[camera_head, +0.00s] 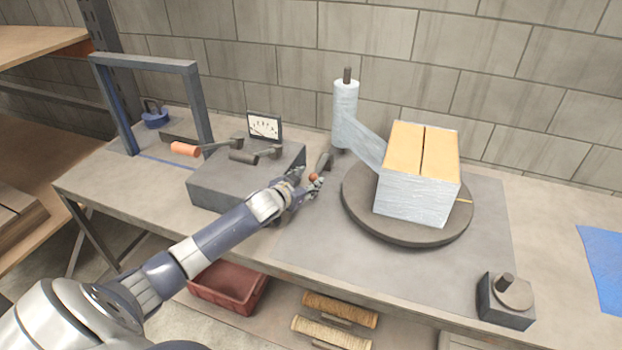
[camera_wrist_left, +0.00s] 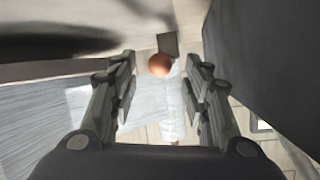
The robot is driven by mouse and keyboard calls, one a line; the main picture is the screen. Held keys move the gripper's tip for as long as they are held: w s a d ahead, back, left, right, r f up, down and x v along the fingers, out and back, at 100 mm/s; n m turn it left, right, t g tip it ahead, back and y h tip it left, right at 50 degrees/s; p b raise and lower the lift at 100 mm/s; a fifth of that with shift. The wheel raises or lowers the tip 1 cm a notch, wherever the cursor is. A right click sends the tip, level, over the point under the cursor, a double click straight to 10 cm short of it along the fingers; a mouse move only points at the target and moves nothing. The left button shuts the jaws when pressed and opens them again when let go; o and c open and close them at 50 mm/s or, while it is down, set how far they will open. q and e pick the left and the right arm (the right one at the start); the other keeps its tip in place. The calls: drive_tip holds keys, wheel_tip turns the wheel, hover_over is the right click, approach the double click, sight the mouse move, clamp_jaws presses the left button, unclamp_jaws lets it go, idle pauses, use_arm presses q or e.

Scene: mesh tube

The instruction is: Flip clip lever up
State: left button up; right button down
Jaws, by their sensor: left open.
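The clip lever's round red-orange knob (camera_head: 316,178) shows at the right end of the grey control box, near the turntable. The lever's arm and clip are mostly hidden. My right gripper is not in view.
A turntable (camera_head: 357,212) bears a film-wrapped carton (camera_head: 415,205), linked by film to an upright roll (camera_head: 345,110). A small knobbed block (camera_head: 505,312) stands front right.

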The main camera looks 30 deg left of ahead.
sight(320, 166)
use_arm(q)
drive_tip(key=shift+x, duration=0.9)
drive_tip(key=shift+w+f, duration=0.15)
drive_tip(key=shift+w, duration=0.35)
clamp_jaws()
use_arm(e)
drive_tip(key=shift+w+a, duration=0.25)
